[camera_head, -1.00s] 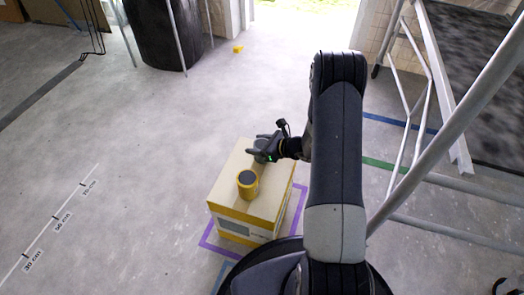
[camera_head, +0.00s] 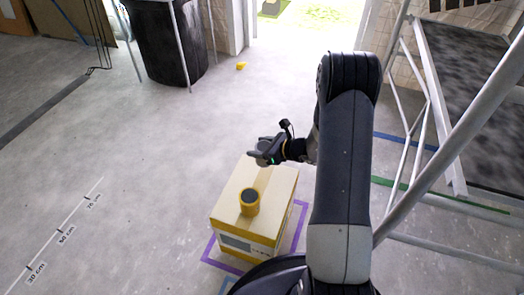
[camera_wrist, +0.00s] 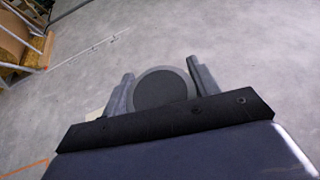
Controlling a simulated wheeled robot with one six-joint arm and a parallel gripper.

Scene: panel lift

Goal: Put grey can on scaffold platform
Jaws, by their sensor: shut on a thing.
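My gripper (camera_head: 264,154) is shut on the grey can (camera_head: 266,145), which is mostly hidden by the fingers in the head view. In the wrist view the can's round dark top (camera_wrist: 160,90) sits between the two fingers. The can is held above the far end of a cardboard box, apart from it as far as I can see. The scaffold (camera_head: 424,110) stands at the right in the head view, with white tubes and a dark speckled platform (camera_head: 480,85).
A black barrel (camera_head: 168,45) stands at the back left. A small yellow object (camera_head: 241,66) lies on the floor.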

